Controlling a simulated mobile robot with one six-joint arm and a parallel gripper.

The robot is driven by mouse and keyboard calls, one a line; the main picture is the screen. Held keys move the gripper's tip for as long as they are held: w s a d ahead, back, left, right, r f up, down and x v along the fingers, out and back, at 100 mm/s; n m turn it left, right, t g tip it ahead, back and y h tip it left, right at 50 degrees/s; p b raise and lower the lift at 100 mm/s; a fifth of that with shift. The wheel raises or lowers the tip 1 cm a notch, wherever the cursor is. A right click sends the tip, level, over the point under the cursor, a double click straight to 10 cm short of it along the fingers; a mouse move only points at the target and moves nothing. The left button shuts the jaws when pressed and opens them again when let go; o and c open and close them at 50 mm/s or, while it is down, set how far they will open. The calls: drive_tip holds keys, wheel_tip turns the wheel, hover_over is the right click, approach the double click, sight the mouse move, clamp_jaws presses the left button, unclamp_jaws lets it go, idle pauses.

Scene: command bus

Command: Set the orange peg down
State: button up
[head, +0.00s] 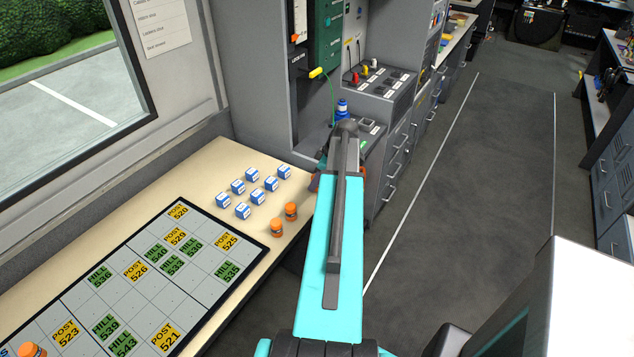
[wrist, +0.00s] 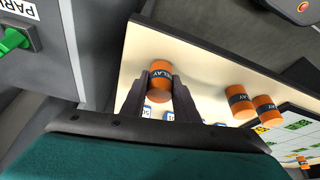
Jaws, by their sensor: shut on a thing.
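In the wrist view my gripper (wrist: 161,82) is shut on an orange peg (wrist: 160,72) with a dark RELAY band, one dark finger on each side. The peg shows against the beige tabletop (wrist: 205,70); I cannot tell whether it touches it. In the head view my arm hides most of the gripper and the held peg. Two more orange pegs (head: 277,228) (head: 291,211) stand on the table by the board's far right corner. They also show in the wrist view (wrist: 240,103) (wrist: 266,108). Another orange peg (head: 31,350) is at the board's near left.
A grey gridded board (head: 125,293) with yellow POST and green HILL labels lies on the table. Several blue-and-white cubes (head: 257,196) stand beyond it. Grey equipment cabinets (head: 245,75) rise past the table's far end. Floor (head: 455,190) is clear at the right.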

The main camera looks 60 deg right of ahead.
drive_tip(key=shift+r+b, duration=0.65)
drive_tip(key=shift+r, duration=0.65)
drive_tip(key=s+a+r+b, duration=0.1)
drive_tip(key=s+a+b, duration=0.3)
drive_tip(key=s+a, duration=0.5)
drive_tip(key=s, duration=0.3)
drive_tip(key=shift+s+a+r, duration=0.3)
drive_tip(key=shift+s+r, duration=0.1)
